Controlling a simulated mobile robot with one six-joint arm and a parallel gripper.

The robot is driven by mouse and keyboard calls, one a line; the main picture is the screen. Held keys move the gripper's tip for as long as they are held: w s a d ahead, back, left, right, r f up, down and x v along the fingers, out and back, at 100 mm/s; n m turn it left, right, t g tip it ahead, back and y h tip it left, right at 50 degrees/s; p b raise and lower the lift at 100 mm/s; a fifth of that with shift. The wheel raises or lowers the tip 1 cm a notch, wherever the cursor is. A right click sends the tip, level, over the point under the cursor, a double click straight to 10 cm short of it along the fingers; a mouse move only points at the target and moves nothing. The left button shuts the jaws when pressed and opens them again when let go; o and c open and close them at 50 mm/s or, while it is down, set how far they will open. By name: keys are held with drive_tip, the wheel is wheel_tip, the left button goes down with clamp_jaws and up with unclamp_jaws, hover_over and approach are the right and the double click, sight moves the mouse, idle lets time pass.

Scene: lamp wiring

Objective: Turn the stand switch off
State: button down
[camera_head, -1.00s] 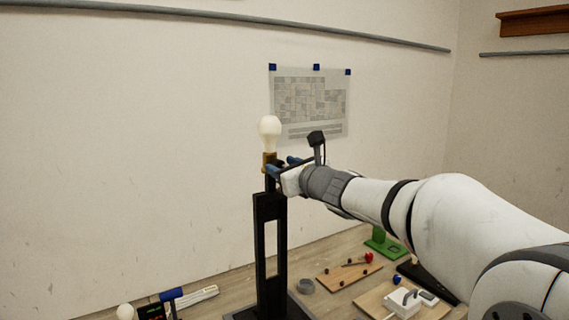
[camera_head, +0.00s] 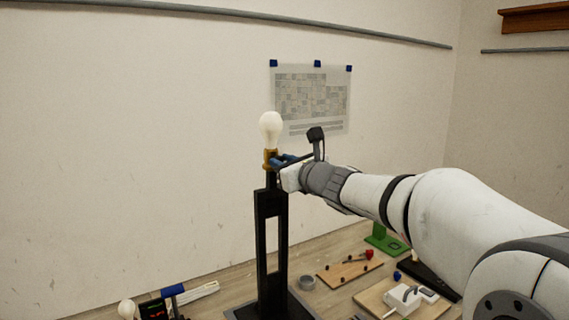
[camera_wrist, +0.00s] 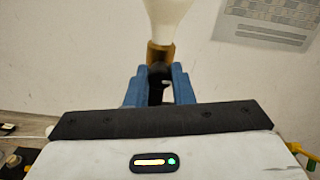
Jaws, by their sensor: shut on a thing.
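A white bulb (camera_head: 271,127) sits upright in a brass socket (camera_head: 270,157) on top of the tall black stand (camera_head: 261,230). In the wrist view the bulb (camera_wrist: 168,12) and socket (camera_wrist: 160,55) are straight ahead. My gripper (camera_head: 277,161) is at the stand's top, just below the socket. Its blue fingers (camera_wrist: 160,85) are shut on a small black part of the stand's top. That part shows dark between them. I cannot tell whether it is the switch itself, as the fingers hide most of it. The bulb looks plain white, and I cannot tell if it is lit.
Behind is a wall with a taped sheet (camera_head: 312,100). Below lie a wooden board with small parts (camera_head: 345,272), a grey tape roll (camera_head: 307,282), a green stand (camera_head: 385,243) and a white box on a board (camera_head: 402,298). A second bulb (camera_head: 127,309) is at lower left.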

drive_tip(key=shift+n+b, duration=8.9)
drive_tip(key=shift+b, duration=1)
drive_tip(key=c, duration=1.3)
unclamp_jaws()
drive_tip(key=shift+o, duration=0.2)
drive_tip(key=shift+f, duration=0.1)
drive_tip(key=b+v, duration=0.1)
drive_tip(key=v, duration=0.6)
drive_tip(key=shift+s+d+b, duration=0.25)
drive_tip(key=shift+s+b, duration=0.1)
drive_tip(key=shift+b, duration=0.05)
